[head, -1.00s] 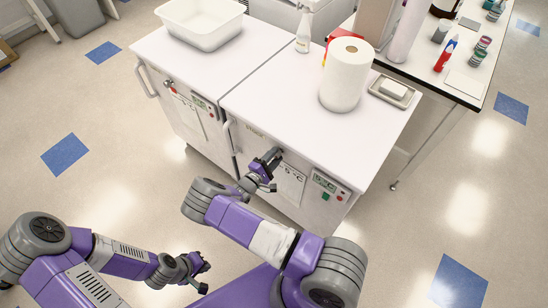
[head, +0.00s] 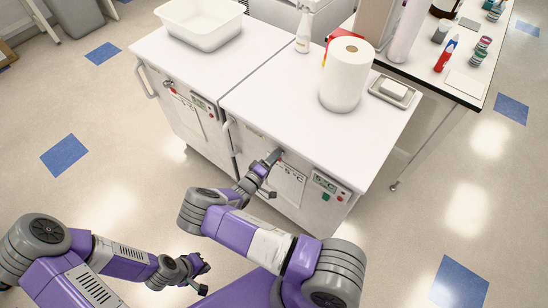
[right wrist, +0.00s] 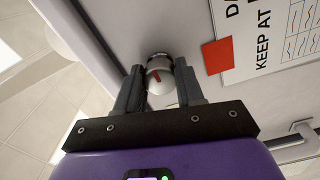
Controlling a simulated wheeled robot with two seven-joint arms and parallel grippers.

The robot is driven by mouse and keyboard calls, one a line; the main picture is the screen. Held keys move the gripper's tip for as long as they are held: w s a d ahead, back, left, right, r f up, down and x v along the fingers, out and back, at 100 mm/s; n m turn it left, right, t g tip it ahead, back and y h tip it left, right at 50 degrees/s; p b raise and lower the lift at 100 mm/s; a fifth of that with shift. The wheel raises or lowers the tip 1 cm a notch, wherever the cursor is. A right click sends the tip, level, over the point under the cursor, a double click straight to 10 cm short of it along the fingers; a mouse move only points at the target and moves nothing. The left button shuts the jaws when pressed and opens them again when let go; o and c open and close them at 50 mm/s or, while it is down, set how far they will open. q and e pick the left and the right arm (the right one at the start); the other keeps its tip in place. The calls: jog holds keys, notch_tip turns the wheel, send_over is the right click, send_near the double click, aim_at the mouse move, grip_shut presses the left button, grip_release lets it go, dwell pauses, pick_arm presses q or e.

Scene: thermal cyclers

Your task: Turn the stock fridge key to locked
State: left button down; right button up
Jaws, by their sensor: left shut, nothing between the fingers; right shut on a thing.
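The stock fridge (head: 270,85) is the right one of two white-topped under-bench units. My right gripper (head: 274,157) is at the upper front of this fridge and is shut on the key, also seen in the right wrist view (right wrist: 160,88). In the head view my gripper hides the key. My left gripper (head: 203,275) is shut and empty, low over the floor, away from the fridges.
The left fridge (head: 180,65) carries a white tub (head: 201,22). A notice with a red square (right wrist: 219,57) is beside the key. A bench (head: 455,84) stands at right.

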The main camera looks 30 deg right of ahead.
jog(key=shift+s+d, duration=0.1)
jog(key=shift+d, duration=0.05)
dwell(0.3)
jog(key=o, duration=1)
jog(key=shift+o, duration=0.2)
jog(key=v, duration=0.7)
jog(key=shift+a, duration=0.35)
